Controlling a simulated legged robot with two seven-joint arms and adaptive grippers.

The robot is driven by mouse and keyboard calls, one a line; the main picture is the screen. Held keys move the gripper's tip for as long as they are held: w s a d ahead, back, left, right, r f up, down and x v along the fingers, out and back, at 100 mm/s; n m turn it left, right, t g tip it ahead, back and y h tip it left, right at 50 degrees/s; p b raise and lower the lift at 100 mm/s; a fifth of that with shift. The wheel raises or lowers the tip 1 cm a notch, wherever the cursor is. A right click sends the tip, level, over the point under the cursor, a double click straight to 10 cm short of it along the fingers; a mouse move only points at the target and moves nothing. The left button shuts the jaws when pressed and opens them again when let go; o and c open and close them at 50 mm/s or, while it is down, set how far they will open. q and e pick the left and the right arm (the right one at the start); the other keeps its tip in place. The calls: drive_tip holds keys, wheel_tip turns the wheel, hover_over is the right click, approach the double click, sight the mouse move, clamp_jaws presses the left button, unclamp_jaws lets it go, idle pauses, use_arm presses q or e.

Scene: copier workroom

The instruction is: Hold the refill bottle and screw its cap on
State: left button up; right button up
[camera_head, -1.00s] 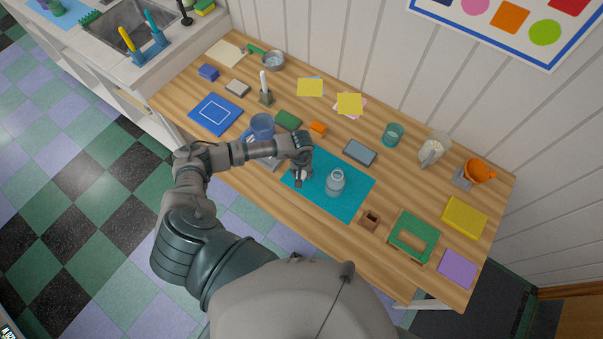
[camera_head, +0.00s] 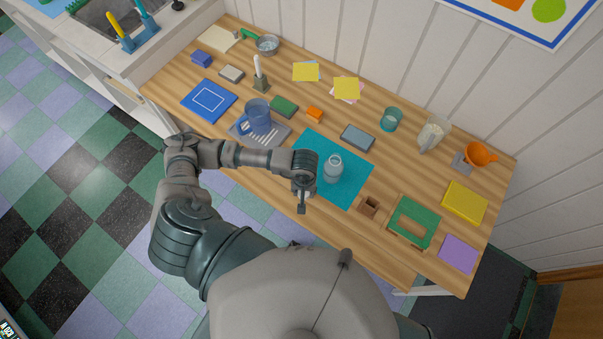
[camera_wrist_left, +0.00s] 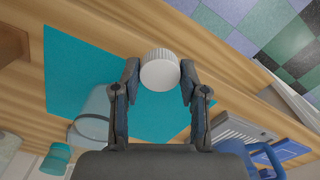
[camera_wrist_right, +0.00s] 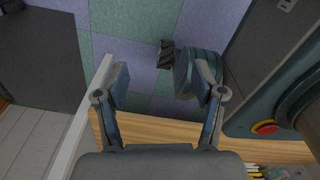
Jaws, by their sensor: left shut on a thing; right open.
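The refill bottle (camera_head: 333,169) is a clear, open-necked bottle standing upright on the teal mat (camera_head: 352,189). In the left wrist view the bottle (camera_wrist_left: 92,118) is left of the fingers, partly cut by my gripper body. My left gripper (camera_head: 303,195) is at the mat's near left edge, beside the bottle and apart from it. It is shut on a white ridged cap (camera_wrist_left: 160,70), held between its fingertips. My right gripper (camera_wrist_right: 165,85) is open and empty, over the floor near the table's edge; it does not show in the head view.
Near the mat are a grey box (camera_head: 357,137), a small brown wooden holder (camera_head: 369,206) and a blue mug (camera_head: 256,116) on a grey tray. A green frame (camera_head: 413,222), a pitcher (camera_head: 432,134) and an orange funnel (camera_head: 480,154) stand to the right.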

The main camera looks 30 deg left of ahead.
use_arm(q)
drive_tip(key=shift+s+d+r, duration=0.1)
drive_tip(key=shift+s+d, duration=0.5)
drive_tip(key=shift+s, duration=0.2)
use_arm(e)
drive_tip(key=shift+a+f, duration=0.15)
drive_tip(key=shift+a, duration=0.05)
drive_tip(key=shift+o, duration=0.2)
